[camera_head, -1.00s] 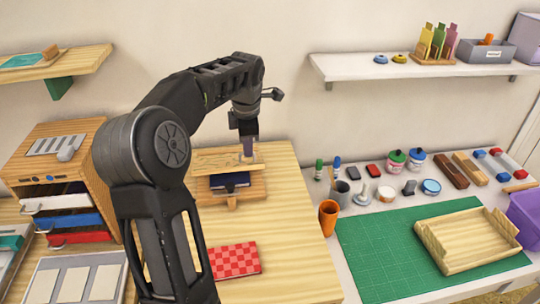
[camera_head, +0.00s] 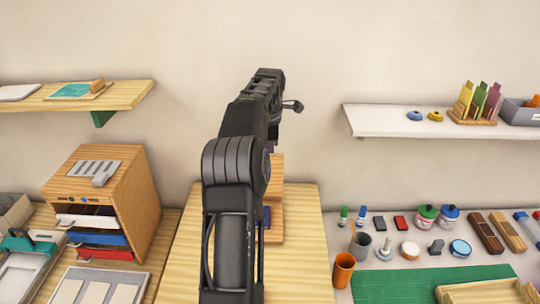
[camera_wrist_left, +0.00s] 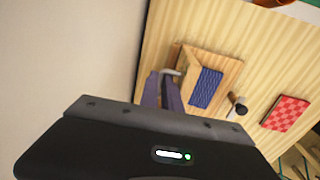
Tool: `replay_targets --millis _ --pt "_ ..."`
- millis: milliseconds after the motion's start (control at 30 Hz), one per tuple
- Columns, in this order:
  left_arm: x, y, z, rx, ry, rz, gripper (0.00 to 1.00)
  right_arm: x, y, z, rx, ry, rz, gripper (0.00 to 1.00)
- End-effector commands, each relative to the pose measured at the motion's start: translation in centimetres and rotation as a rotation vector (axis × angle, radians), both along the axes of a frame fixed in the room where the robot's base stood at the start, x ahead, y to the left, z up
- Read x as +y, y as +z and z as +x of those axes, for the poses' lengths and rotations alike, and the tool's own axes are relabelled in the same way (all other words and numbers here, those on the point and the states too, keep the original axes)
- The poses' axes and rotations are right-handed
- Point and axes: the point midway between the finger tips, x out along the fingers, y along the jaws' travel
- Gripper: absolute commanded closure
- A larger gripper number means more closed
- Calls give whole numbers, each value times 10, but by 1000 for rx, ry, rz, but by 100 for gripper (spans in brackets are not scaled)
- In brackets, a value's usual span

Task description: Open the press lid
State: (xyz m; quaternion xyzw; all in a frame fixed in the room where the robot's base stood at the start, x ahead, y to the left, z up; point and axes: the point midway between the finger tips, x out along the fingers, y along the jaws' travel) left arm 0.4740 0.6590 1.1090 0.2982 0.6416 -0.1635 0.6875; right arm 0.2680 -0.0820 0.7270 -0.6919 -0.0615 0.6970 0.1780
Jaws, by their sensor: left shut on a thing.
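The wooden press (camera_head: 274,237) stands on the wooden table, partly hidden by my left arm. Its wooden lid (camera_head: 276,175) is raised at the back, above the base. A dark blue pad or book (camera_head: 266,217) lies on the base and shows more clearly in the left wrist view (camera_wrist_left: 206,87). My left gripper (camera_head: 272,146) is at the upper edge of the lid and shut on it. Its purple fingers also show in the left wrist view (camera_wrist_left: 171,92), beside a small grey handle-like piece. The exact grip is partly hidden. My right gripper is out of view.
A drawer cabinet (camera_head: 100,190) stands to the left. A green mat (camera_head: 400,284), an orange cup (camera_head: 343,270) and stamping supplies are to the right. A red checkered pad (camera_wrist_left: 285,113) lies on the table in front of the press. Shelves hang on the wall.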

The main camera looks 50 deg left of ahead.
Motion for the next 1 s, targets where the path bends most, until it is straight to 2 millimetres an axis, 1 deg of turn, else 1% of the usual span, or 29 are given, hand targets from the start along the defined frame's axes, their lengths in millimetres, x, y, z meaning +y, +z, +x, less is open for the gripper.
replay_targets --millis 33,300,767,800,1000 --pt "1 -5 4 5 -5 -8 100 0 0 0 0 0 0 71" --pt "12 -8 14 1 -5 -7 100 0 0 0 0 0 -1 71" --pt "15 -7 16 -4 -2 -4 100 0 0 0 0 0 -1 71" --pt "15 -7 16 -4 -2 -4 90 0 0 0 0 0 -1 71" --pt "14 -7 16 -3 -2 -6 73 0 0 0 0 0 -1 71"
